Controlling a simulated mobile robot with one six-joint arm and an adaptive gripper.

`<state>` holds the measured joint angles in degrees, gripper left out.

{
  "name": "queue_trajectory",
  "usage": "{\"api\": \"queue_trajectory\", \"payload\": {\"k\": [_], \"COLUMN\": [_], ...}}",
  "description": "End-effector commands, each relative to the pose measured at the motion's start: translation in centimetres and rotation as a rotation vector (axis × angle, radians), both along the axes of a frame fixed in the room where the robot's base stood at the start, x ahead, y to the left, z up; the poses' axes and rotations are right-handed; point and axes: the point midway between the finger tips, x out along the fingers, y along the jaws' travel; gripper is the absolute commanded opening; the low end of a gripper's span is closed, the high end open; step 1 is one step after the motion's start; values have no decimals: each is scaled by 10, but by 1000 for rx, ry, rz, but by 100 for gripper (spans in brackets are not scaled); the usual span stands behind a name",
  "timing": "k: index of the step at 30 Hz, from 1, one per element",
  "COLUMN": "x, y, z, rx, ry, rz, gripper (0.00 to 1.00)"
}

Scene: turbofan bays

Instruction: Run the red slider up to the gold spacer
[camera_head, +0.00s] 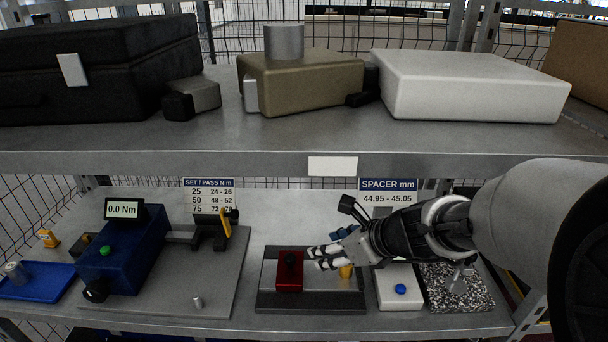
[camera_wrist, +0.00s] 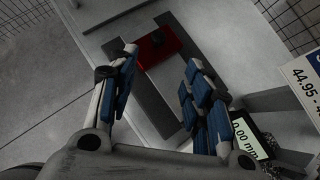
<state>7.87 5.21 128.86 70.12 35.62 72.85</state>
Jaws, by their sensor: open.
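The red slider (camera_head: 289,284), a block with a dark knob on top, sits on the left part of a dark fixture plate (camera_head: 310,300) on the lower shelf. It also shows in the wrist view (camera_wrist: 152,54), beyond my fingertips. The gold spacer (camera_head: 346,272) stands on the same fixture to the slider's right, with a gap between them; it is partly covered by my gripper and I cannot make it out in the wrist view. My gripper (camera_head: 312,258) is open and empty, its fingers spread above the fixture and pointing left toward the slider. It also shows in the wrist view (camera_wrist: 160,68).
A white block with a blue button (camera_head: 400,289) and a speckled slab (camera_head: 455,290) lie right of the fixture. A blue torque tester (camera_head: 122,255) stands left. The upper shelf (camera_head: 250,135) hangs above. A small display (camera_wrist: 248,138) reads 0.00 mm.

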Motion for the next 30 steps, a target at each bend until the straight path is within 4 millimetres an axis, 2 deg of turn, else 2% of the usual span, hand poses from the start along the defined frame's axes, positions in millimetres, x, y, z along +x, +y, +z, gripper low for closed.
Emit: {"api": "queue_trajectory", "payload": {"k": [5, 21, 30], "x": [11, 70, 87], "y": [11, 67, 82], "z": [-18, -100, -121], "rx": [5, 3, 2], "ry": [5, 2, 0], "rz": [-1, 2, 0], "gripper": [45, 45, 45]}}
